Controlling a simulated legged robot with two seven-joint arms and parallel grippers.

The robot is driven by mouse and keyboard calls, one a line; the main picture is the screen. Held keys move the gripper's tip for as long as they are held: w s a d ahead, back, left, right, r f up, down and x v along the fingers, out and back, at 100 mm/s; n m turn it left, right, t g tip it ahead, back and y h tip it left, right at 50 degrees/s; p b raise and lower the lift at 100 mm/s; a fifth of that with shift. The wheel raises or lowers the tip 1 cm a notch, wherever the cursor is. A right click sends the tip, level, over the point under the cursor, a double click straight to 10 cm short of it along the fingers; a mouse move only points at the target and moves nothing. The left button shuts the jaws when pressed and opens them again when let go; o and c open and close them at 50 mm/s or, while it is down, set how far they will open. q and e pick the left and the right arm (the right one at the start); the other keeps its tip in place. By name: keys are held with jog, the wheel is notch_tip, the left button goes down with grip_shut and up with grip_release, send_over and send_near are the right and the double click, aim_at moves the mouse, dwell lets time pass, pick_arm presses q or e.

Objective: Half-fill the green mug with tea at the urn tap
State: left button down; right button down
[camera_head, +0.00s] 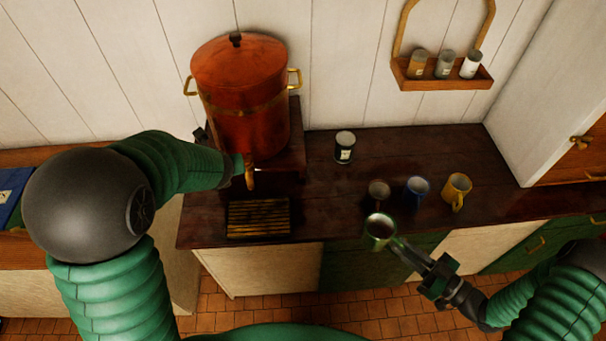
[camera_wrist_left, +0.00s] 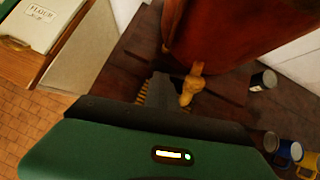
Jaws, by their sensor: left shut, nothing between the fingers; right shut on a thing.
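The green mug (camera_head: 380,232) is held out over the counter's front edge in the head view, roughly upright, its pale inside visible. I cannot tell whether any tea is in it. My right gripper (camera_head: 406,248) is shut on the mug at its right side. The copper urn (camera_head: 238,115) stands at the back left, also in the left wrist view (camera_wrist_left: 235,35). Its tap (camera_head: 250,178) points down at the front, and shows in the left wrist view (camera_wrist_left: 190,85). My left gripper (camera_wrist_left: 166,88) is shut and empty, close beside the tap; contact is unclear.
A slatted drip tray (camera_head: 231,222) lies below the tap. A brown mug (camera_head: 379,192), a blue mug (camera_head: 417,190) and a yellow mug (camera_head: 457,190) stand right on the counter (camera_head: 320,225). A dark tin (camera_head: 344,147) stands behind. The counter between tray and mugs is clear.

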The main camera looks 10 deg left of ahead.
pick_arm(q)
jog(key=shift+w+a+f, duration=0.1)
pick_arm(e)
jog(key=shift+d, duration=0.1)
pick_arm(q)
jog(key=shift+w+a, duration=0.1)
jog(key=shift+a, duration=0.1)
dwell(0.4)
jog(key=shift+d, duration=0.1)
pick_arm(e)
jog(key=shift+s, duration=0.15)
